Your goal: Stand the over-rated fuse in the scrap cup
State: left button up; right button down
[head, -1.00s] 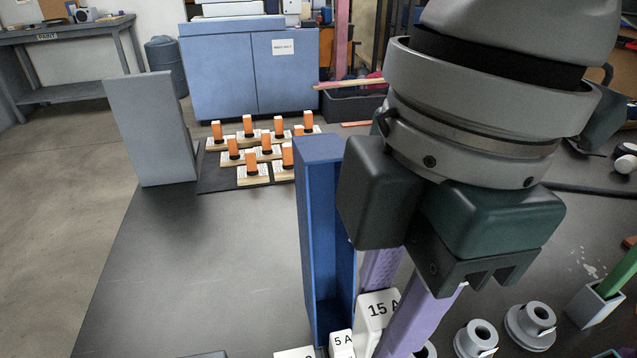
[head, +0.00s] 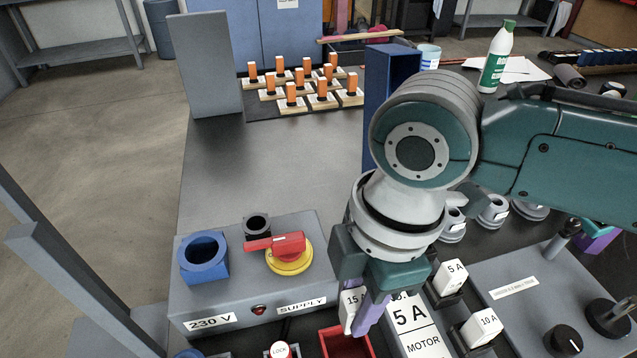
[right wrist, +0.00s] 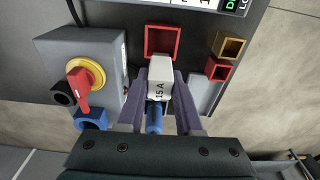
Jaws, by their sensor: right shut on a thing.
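My right gripper (head: 360,320) is shut on the white 15 A fuse (head: 350,302), between its purple fingers. The right wrist view also shows the fuse (right wrist: 159,80), with its 15 A label facing the camera. A red, open square cup (head: 325,344) is just below and in front of the fingers in the head view, partly cut off by the frame edge. In the right wrist view the red cup (right wrist: 148,42) lies just beyond the fuse's far end. The fuse seems to be above or beside the cup, not clearly inside it. My left gripper is not in view.
A grey supply box (head: 200,305) with a red-handled switch (head: 285,243) stands left of the gripper. A 5 A fuse (head: 452,274) and a 10 A fuse (head: 482,326) sit at right. A 5 A MOTOR card (head: 418,328) lies beside the cup. A blue holder (head: 390,65) stands behind.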

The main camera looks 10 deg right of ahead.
jog(key=shift+r+p, duration=0.1)
jog(key=shift+p, duration=0.2)
notch_tip(320, 180, down, 6)
jog(key=b, duration=0.4)
dwell(1.2)
jog(key=shift+f, duration=0.25)
